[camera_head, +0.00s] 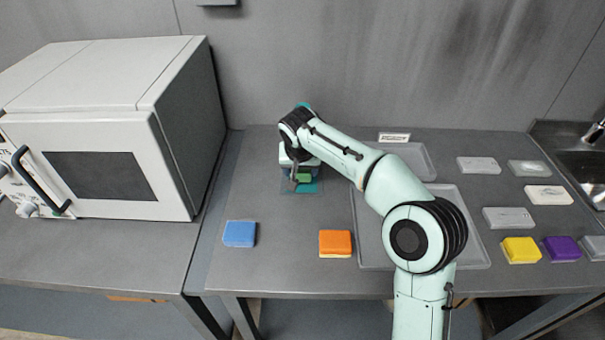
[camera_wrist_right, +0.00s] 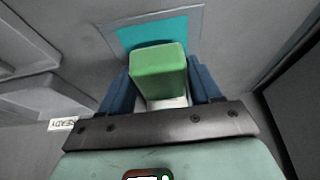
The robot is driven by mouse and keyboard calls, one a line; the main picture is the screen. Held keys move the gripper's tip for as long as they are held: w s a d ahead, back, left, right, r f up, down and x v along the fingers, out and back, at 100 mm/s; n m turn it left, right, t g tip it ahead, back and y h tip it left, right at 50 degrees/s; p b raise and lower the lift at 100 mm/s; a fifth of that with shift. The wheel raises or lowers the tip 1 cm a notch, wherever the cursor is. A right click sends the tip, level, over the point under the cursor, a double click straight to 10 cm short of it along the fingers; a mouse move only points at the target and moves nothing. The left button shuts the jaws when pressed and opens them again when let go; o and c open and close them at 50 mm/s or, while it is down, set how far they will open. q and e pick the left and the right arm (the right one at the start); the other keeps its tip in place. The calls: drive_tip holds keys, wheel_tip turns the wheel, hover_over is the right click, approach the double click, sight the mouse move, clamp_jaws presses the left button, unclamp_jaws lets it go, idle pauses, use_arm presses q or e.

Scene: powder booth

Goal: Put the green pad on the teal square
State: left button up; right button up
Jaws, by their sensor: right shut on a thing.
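The green pad (camera_head: 304,178) is between the jaws of my right gripper (camera_head: 297,175). In the right wrist view the pad (camera_wrist_right: 158,72) sits between the two blue fingers (camera_wrist_right: 161,92), which are shut on it. The teal square (camera_head: 308,187), set in a grey plate, lies on the bench at and below the pad. In the right wrist view part of the teal square (camera_wrist_right: 150,34) shows beyond the pad, and the pad hides the rest. I cannot tell whether the pad touches the square. My left gripper is not in view.
A blue pad (camera_head: 240,234) and an orange pad (camera_head: 335,243) lie in front. A large grey tray (camera_head: 374,257) lies partly under my right arm. Yellow (camera_head: 520,249) and purple (camera_head: 562,249) pads lie at right. A white oven (camera_head: 110,130) stands left, a sink (camera_head: 580,165) far right.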

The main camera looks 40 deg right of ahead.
sight(302, 174)
wheel_tip(302, 174, down, 3)
drive_tip(key=shift+b, duration=0.5)
drive_tip(key=shift+s+d, duration=0.1)
drive_tip(key=shift+s, duration=0.2)
drive_tip(key=shift+s+r, duration=0.15)
drive_tip(key=shift+s, duration=0.1)
drive_tip(key=shift+w, duration=0.3)
drive_tip(key=shift+f, duration=0.2)
drive_tip(key=o, duration=1.1)
drive_tip(key=shift+s+r, duration=0.1)
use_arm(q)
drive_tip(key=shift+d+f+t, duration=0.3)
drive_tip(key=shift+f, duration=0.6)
